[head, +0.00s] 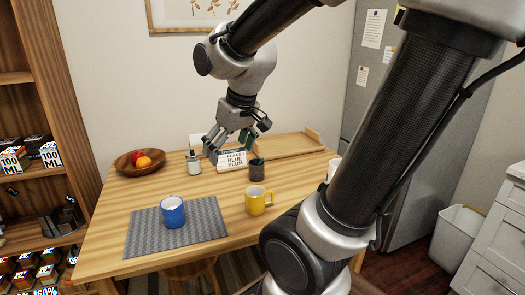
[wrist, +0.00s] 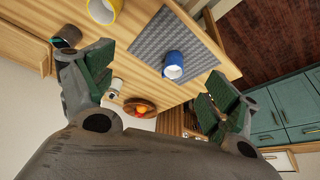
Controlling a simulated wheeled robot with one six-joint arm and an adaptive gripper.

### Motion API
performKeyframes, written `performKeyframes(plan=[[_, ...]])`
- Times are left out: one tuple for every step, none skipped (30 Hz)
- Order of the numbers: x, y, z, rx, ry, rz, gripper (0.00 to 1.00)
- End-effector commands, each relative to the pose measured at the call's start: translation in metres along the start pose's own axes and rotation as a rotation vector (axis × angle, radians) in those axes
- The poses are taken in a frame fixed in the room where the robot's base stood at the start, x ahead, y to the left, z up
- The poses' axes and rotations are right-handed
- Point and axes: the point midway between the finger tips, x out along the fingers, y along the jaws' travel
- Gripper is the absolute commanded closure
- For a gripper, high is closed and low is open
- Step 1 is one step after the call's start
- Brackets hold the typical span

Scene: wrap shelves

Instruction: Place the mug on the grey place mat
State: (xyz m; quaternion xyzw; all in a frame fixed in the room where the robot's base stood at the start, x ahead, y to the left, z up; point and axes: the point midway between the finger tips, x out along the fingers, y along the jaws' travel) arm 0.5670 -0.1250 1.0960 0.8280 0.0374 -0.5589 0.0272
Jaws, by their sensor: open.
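A blue mug (head: 173,212) stands upright on the grey place mat (head: 205,217) at the table's front left. A yellow mug (head: 256,202) stands on the bare wood right of the mat, its handle to the right. My gripper (head: 229,147) is open and empty, raised above the back middle of the table, away from both mugs. In the wrist view, the blue mug (wrist: 174,65) and the mat (wrist: 190,38) show beyond the spread fingers (wrist: 158,88). The yellow mug (wrist: 103,9) is partly cut off at the top edge there.
A fruit bowl (head: 138,164), a small bottle (head: 193,162), a lettered sign (head: 232,159) and a dark cup (head: 257,170) stand towards the back. A wooden tray (head: 285,147) lies at the back right. A white cup (head: 333,167) is partly hidden by my arm. Shelves (head: 40,172) stand left.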

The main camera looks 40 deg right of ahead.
Motion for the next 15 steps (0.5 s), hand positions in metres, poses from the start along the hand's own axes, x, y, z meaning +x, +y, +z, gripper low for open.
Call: performKeyframes(plan=[[-0.019, 0.005, 0.018, 0.021, 0.01, 0.008, 0.12], [-0.028, 0.007, 0.029, 0.032, 0.008, 0.011, 0.12], [-0.037, 0.009, 0.044, 0.045, 0.005, 0.016, 0.12], [-0.043, 0.011, 0.053, 0.054, 0.004, 0.019, 0.12], [-0.049, 0.012, 0.061, 0.063, 0.002, 0.021, 0.12], [-0.054, 0.013, 0.071, 0.072, 0.0, 0.024, 0.12], [-0.057, 0.013, 0.077, 0.077, -0.003, 0.026, 0.12], [-0.059, 0.013, 0.082, 0.082, -0.003, 0.027, 0.12], [-0.062, 0.014, 0.087, 0.086, -0.006, 0.029, 0.12], [-0.063, 0.014, 0.09, 0.089, -0.006, 0.029, 0.12], [-0.064, 0.014, 0.091, 0.091, -0.007, 0.03, 0.12], [-0.064, 0.014, 0.093, 0.092, -0.008, 0.03, 0.12], [-0.065, 0.014, 0.093, 0.092, -0.009, 0.03, 0.12], [-0.065, 0.014, 0.094, 0.092, -0.009, 0.03, 0.12], [-0.065, 0.014, 0.093, 0.092, -0.01, 0.03, 0.12]])
